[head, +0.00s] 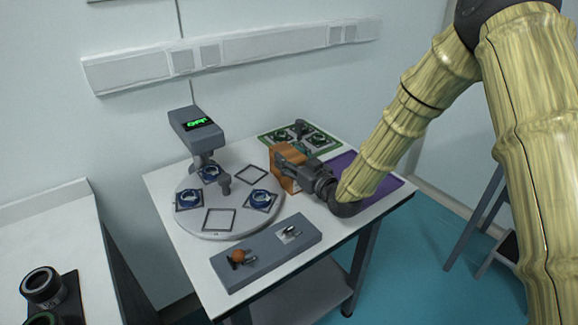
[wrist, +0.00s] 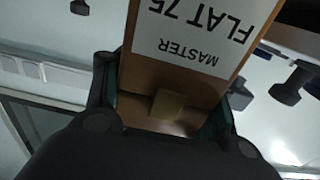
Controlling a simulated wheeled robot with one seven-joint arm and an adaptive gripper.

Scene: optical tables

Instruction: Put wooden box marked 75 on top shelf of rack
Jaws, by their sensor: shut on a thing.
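The wooden box marked 75 (head: 283,167) is orange-brown and stands near the back middle of the white table in the head view. In the wrist view the box (wrist: 140,84) fills the space between the fingers, and its white label reads "MASTER FLAT 75", upside down. My gripper (head: 297,170) is shut on the box, and its fingers lie along both sides of it in the wrist view (wrist: 165,95). Part of the box is hidden behind my gripper in the head view. I cannot tell whether the box touches the table. The rack's top shelf is not clearly in view.
A round grey plate (head: 190,222) with blue-ringed parts and a device with a green display (head: 197,124) stand left of the box. A green-edged tray (head: 325,151) lies behind, a purple mat (head: 387,186) right. A grey block (head: 235,273) with a knob lies in front.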

